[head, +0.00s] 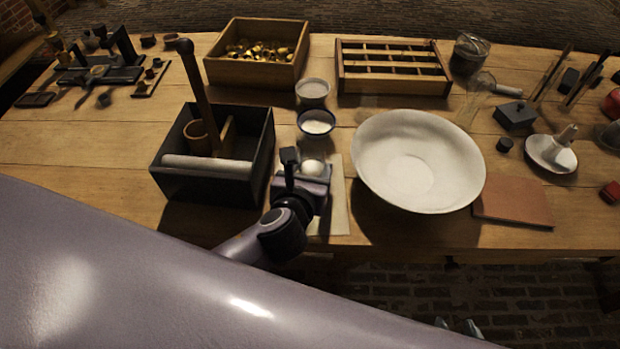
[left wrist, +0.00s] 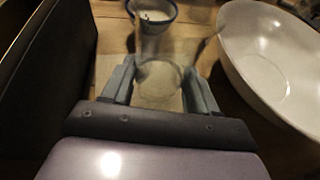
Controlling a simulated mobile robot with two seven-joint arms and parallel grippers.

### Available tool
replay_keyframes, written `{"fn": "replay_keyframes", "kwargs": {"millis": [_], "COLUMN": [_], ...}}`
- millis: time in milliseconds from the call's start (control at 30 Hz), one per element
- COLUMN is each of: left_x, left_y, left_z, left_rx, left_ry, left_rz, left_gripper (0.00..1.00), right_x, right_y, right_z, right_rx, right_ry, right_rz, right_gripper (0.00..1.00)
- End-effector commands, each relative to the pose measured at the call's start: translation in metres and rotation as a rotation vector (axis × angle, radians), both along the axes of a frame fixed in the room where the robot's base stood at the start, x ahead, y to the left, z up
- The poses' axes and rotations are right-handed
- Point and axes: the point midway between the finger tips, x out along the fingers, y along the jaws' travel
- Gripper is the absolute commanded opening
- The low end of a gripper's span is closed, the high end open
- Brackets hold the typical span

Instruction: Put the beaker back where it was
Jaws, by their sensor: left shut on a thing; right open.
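My left gripper (head: 306,170) is at the front edge of the table, between the dark box and the large white bowl. In the left wrist view its two fingers (left wrist: 160,88) are closed on the sides of a clear glass beaker (left wrist: 158,76). In the head view the beaker (head: 313,167) shows as a pale round top at the fingers. It is over or on a pale sheet (head: 339,205); I cannot tell whether it touches. Only the fingertips of my right gripper (head: 458,326) show, apart and empty, low in the head view, below the table edge.
A dark box (head: 212,190) with a tall handle stands left of the left gripper. The large white bowl (head: 372,150) is close on its right. A blue-rimmed cup (head: 316,122) and another small bowl (head: 312,90) stand behind. A terracotta tile (head: 515,205) lies at right.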

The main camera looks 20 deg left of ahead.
Motion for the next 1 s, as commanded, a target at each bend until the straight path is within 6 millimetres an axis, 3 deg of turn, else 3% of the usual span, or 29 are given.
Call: {"fn": "replay_keyframes", "kwargs": {"millis": [33, 133, 533, 567, 600, 1000], "left_x": [0.0, 0.0, 0.0, 0.0, 0.0, 0.0], "left_y": [0.0, 0.0, 0.0, 0.0, 0.0, 0.0], "left_z": [-0.012, -0.024, -0.028, -0.028, -0.028, -0.023], "left_rx": [0.001, 0.0, 0.001, 0.0, 0.0, 0.0], "left_ry": [0.003, 0.001, 0.0, 0.001, 0.001, 0.0], "left_rz": [0.001, 0.0, 0.0, 0.0, 0.0, 0.0], "left_gripper": [0.24, 0.24, 0.24, 0.69, 0.82, 0.84], "right_x": [0.0, 0.0, 0.0, 0.0, 0.0, 0.0], "right_y": [0.0, 0.0, 0.0, 0.0, 0.0, 0.0], "right_z": [-0.005, -0.008, -0.008, -0.008, -0.008, -0.006], "right_rx": [0.0, 0.0, 0.0, 0.0, 0.0, 0.0], "right_ry": [0.0, 0.0, 0.0, 0.0, 0.0, 0.0], "right_rz": [0.0, 0.0, 0.0, 0.0, 0.0, 0.0], "right_gripper": [0.48, 0.48, 0.48, 0.48, 0.48, 0.48]}}
